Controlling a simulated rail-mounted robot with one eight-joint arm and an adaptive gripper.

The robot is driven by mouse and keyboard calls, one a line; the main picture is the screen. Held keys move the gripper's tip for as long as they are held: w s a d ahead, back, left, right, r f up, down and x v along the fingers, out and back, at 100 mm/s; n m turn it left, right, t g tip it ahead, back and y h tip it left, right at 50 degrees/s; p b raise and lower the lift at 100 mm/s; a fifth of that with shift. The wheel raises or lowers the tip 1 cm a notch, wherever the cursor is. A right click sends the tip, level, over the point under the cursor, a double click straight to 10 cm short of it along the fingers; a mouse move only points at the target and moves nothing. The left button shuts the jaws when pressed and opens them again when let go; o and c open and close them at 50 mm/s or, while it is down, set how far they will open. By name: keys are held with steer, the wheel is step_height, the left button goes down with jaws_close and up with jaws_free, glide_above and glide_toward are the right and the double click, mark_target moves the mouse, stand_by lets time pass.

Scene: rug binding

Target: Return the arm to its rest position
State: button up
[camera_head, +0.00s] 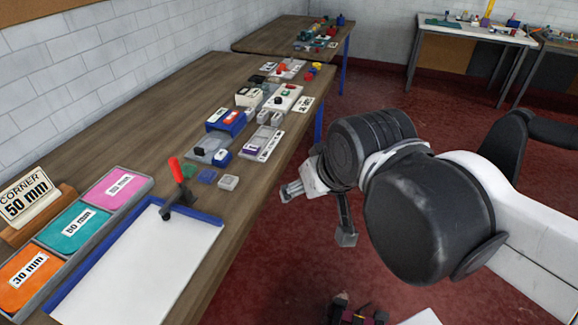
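My gripper (318,214) hangs in the air over the red floor, to the right of the wooden workbench (240,205). Its two fingers are spread apart, with nothing visible between them. My arm (425,205) comes in from the right edge, a dark joint nearest the camera. The gripper is clear of the bench edge in the picture and touches nothing that I can see.
On the bench are a white board with a blue rim (140,265), a red-handled tool (178,180), a tray of coloured cards (90,240), a "CORNER 50 mm" sign (28,195) and several small fixtures. A dark object (355,312) lies on the floor below.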

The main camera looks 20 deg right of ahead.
steer(key=shift+s+f, duration=0.45)
steer(key=shift+f+b, duration=0.95)
